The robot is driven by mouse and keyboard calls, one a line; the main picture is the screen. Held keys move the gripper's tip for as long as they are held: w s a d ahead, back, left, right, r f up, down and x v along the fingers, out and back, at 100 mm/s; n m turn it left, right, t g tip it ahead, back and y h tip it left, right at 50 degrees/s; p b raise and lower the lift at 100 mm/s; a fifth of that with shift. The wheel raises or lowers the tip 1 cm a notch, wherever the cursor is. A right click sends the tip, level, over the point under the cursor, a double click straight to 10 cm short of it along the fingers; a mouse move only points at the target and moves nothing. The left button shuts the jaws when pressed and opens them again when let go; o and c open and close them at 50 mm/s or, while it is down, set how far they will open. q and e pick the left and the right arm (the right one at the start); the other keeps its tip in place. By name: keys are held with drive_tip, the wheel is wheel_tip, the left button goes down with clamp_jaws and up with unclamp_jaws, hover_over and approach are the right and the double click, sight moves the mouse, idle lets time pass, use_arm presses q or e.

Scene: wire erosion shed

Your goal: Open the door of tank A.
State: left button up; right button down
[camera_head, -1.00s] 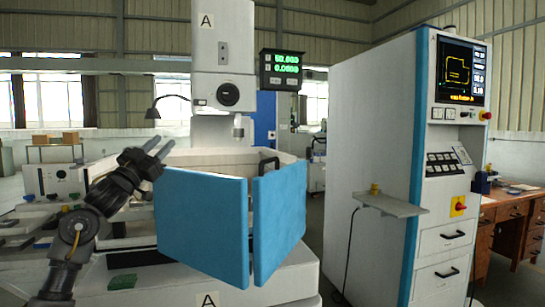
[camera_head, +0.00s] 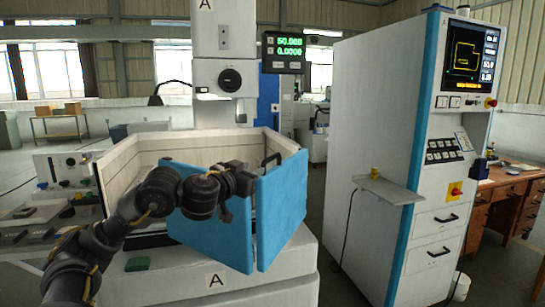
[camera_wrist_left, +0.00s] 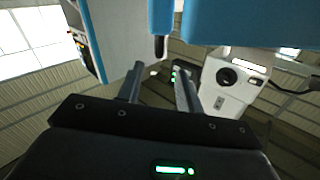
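Tank A's door is two blue panels, the left one (camera_head: 210,235) and the right one (camera_head: 282,212), meeting at a corner with a narrow gap. A dark handle (camera_head: 271,159) stands near the top of the right panel; a dark bar, likely this handle, shows in the left wrist view (camera_wrist_left: 158,47). My left gripper (camera_head: 252,172) is in front of the panels' upper edge, close to the handle. Its two fingers (camera_wrist_left: 160,85) are apart with nothing held between them. Contact with the handle cannot be told. My right gripper is not in view.
The machine column (camera_head: 223,45) marked A rises behind the tank. The control cabinet (camera_head: 375,130) stands to the right, with a small shelf (camera_head: 390,190) projecting from its side. Floor shows between tank and cabinet. A wooden desk (camera_head: 500,200) is far right.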

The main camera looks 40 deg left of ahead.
sight(265, 162)
use_arm(q)
drive_tip(key=b+x, duration=0.1)
drive_tip(key=x, duration=1)
clamp_jaws()
drive_tip(key=shift+d+b, duration=0.1)
drive_tip(key=shift+b, duration=0.2)
